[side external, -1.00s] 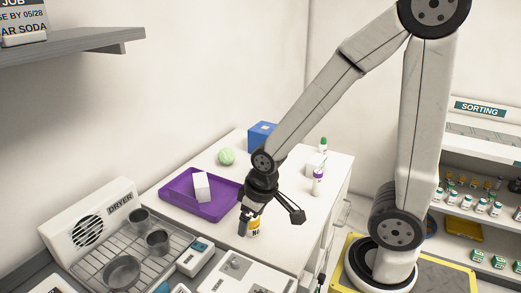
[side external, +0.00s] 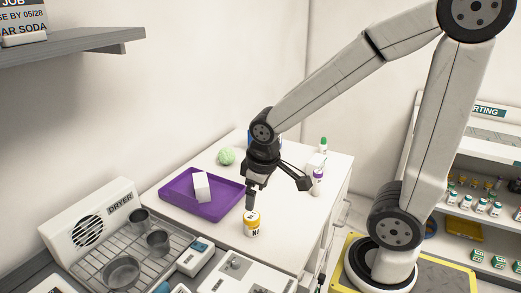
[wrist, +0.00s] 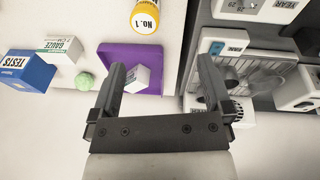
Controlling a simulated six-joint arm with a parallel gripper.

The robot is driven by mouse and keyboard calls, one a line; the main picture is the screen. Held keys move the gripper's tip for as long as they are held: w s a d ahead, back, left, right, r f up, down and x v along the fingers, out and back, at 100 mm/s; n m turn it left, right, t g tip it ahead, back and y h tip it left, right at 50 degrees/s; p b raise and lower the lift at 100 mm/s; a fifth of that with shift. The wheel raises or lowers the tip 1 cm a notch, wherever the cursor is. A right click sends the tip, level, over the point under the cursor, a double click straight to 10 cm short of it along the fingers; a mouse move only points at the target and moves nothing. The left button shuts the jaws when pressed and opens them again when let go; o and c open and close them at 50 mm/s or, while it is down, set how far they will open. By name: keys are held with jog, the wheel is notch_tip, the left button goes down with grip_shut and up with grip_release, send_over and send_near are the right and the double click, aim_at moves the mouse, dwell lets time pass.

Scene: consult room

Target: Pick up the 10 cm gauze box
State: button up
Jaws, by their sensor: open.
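A white box (side external: 201,187) stands in the purple tray; it also shows in the wrist view (wrist: 140,78), partly behind a finger, with no readable label. Another white box (wrist: 62,48) in the wrist view reads GAUZE, and its small size print looks like 7 CM. I see no 10 cm print.
The purple tray (side external: 173,191) lies beside the dryer (side external: 95,222). A yellow jar (wrist: 145,15) marked NO. 1, a green ball (side external: 226,156), a blue TESTS box (wrist: 28,72) and a purple-capped bottle (side external: 317,182) stand on the counter.

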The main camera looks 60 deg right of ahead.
jog(key=d+n+g+h, duration=0.3)
jog(key=d+n+h, duration=0.3)
jog(key=d, duration=1.2)
jog(key=n+h, duration=0.6)
jog(key=n, duration=0.4)
send_over(314, 162)
notch_tip(314, 162, down, 3)
jog(key=shift+s+a+f, duration=0.1)
jog(key=shift+a, duration=0.05)
jog(key=shift+f+h, duration=0.3)
jog(key=shift+f, duration=0.35)
jog(key=shift+f, duration=1.95)
